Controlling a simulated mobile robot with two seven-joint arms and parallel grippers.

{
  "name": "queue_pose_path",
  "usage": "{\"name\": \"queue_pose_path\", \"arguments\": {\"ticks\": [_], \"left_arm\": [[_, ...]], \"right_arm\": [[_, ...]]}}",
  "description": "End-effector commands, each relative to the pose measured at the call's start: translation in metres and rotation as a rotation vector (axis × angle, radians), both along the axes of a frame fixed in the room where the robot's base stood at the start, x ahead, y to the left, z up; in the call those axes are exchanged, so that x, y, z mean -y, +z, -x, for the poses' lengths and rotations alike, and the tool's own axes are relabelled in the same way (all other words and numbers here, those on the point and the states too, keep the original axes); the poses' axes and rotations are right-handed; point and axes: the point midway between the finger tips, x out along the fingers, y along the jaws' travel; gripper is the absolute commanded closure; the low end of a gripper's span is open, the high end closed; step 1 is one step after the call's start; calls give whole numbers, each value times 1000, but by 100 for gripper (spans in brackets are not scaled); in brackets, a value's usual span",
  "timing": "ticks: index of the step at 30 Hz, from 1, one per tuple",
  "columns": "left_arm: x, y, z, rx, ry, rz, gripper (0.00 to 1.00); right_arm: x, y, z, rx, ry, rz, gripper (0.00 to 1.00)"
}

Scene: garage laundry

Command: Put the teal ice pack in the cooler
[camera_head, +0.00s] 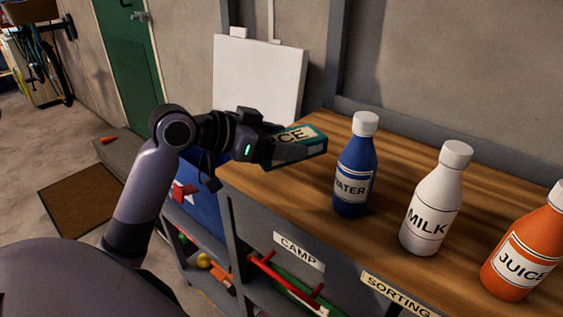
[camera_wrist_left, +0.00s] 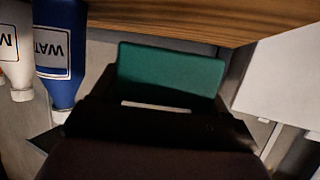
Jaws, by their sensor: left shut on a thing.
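The teal ice pack (camera_head: 316,147), with part of a pale label reading "CE" showing, is held by my left gripper (camera_head: 286,148) at the left end of the wooden workbench. In the left wrist view the ice pack (camera_wrist_left: 170,72) sticks out beyond the dark gripper. The fingers are shut on it and hide part of it. I cannot tell whether it touches the bench top. A blue box (camera_head: 207,212) with a red and white star, possibly the cooler, is below the bench's left end, partly hidden by my left arm. My right gripper is not in view.
A blue water bottle (camera_head: 356,170), a white milk bottle (camera_head: 435,205) and an orange juice bottle (camera_head: 525,250) stand on the workbench (camera_head: 400,145) to the right. A white panel (camera_head: 258,80) stands behind the gripper. Shelves below the bench hold several items.

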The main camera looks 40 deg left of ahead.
Motion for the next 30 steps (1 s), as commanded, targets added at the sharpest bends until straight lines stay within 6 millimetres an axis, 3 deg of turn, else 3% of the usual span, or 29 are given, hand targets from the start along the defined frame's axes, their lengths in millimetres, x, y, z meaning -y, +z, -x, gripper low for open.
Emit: {"name": "queue_pose_path", "arguments": {"ticks": [8,19,20,22,30], "left_arm": [[0,-39,0,-1,0,3,67],[0,-43,0,1,0,0,67],[0,-44,0,-2,0,0,22],[0,-43,0,-1,0,0,0],[0,-41,0,-1,0,0,0]], "right_arm": [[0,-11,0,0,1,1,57],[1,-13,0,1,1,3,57],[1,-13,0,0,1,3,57],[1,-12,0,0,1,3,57],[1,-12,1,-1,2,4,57]]}}
